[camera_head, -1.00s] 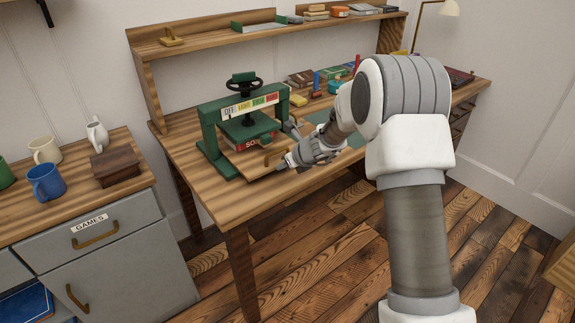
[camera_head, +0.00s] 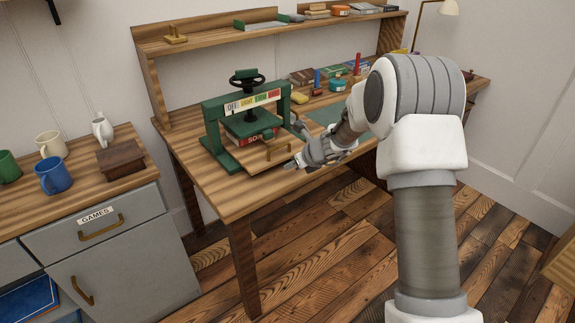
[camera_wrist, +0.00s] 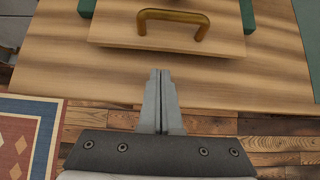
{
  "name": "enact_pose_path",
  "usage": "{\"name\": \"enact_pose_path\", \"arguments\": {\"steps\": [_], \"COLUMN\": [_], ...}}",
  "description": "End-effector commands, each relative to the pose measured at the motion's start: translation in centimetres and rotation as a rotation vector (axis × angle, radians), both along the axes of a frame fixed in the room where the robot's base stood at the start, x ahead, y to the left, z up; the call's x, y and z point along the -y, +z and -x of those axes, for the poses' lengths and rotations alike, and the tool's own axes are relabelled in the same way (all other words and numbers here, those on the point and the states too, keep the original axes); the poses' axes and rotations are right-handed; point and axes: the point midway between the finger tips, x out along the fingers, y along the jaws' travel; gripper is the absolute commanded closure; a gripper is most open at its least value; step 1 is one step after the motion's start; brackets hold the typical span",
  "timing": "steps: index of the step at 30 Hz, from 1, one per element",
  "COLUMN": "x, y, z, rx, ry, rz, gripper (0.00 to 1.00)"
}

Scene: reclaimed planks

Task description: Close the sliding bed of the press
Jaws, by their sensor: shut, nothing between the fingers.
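The green press (camera_head: 243,118) stands on the wooden desk, with a black handwheel on top and a label strip across its front. Its wooden sliding bed (camera_head: 262,155) sticks out toward the front edge of the desk, with a red book (camera_head: 252,139) under the platen. A brass handle (camera_head: 277,151) is on the bed's front end; the handle also shows at the top of the wrist view (camera_wrist: 173,22). My gripper (camera_head: 289,165) is shut and empty. In the wrist view its fingertips (camera_wrist: 160,72) point toward the bed, apart from the handle and in front of it.
Books, a yellow item (camera_head: 299,97) and a green mat (camera_head: 326,115) lie on the desk right of the press. A grey cabinet (camera_head: 118,255) with mugs and a wooden box (camera_head: 120,158) stands at left. Floor in front is clear.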

Motion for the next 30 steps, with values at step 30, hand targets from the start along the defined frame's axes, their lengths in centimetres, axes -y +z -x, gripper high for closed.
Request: {"name": "enact_pose_path", "arguments": {"steps": [30], "x": [2.9], "y": [15.1], "z": [12.6], "rx": [0.224], "ry": [0.466], "rz": [0.316], "gripper": [1.0]}}
